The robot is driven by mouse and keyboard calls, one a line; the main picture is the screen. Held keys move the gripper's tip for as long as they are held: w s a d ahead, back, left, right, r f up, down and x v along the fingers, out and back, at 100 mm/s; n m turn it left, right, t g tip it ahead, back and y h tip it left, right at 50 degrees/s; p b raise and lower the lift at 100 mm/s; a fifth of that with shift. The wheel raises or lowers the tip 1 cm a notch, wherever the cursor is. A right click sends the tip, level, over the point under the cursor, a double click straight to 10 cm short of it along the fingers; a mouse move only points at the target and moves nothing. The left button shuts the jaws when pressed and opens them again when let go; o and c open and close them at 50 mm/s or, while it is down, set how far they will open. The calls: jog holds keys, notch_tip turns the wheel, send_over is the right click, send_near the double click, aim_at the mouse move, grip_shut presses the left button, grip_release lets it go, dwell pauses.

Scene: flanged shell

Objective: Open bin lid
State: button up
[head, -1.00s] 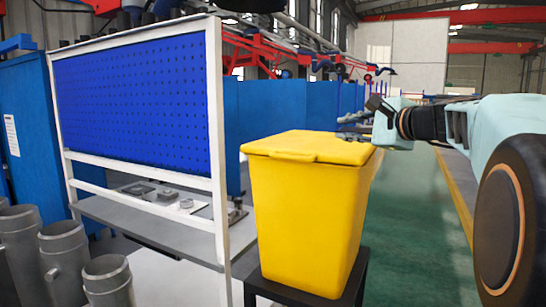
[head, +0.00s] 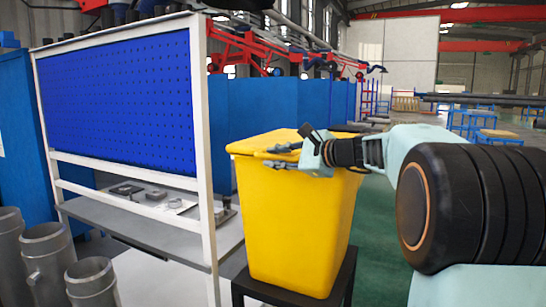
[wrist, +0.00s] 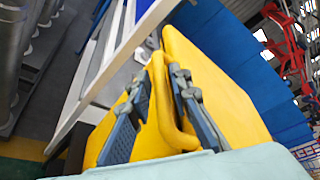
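The yellow bin (head: 290,225) stands upright on a dark stand. Its yellow lid (head: 262,141) lies shut on top, partly hidden behind my gripper (head: 276,157). My gripper reaches in from the right across the front of the bin, level with the lid's front edge. In the wrist view the two fingers of my gripper (wrist: 160,82) are spread apart. A yellow edge of the bin or lid shows between them; I cannot tell whether either finger touches it. The lid's front handle is hidden in the head view.
A white-framed rack with a blue pegboard (head: 115,105) and grey shelf stands close to the bin's left. Grey metal pipes (head: 45,255) stand at the lower left. Blue panels (head: 260,103) stand behind. Green floor (head: 375,240) is open to the right of the bin.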

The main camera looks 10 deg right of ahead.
jog(key=shift+w+a+f, duration=0.1)
jog(key=shift+w+a, duration=0.15)
jog(key=shift+w, duration=0.05)
jog(key=shift+c, duration=0.5)
grip_shut()
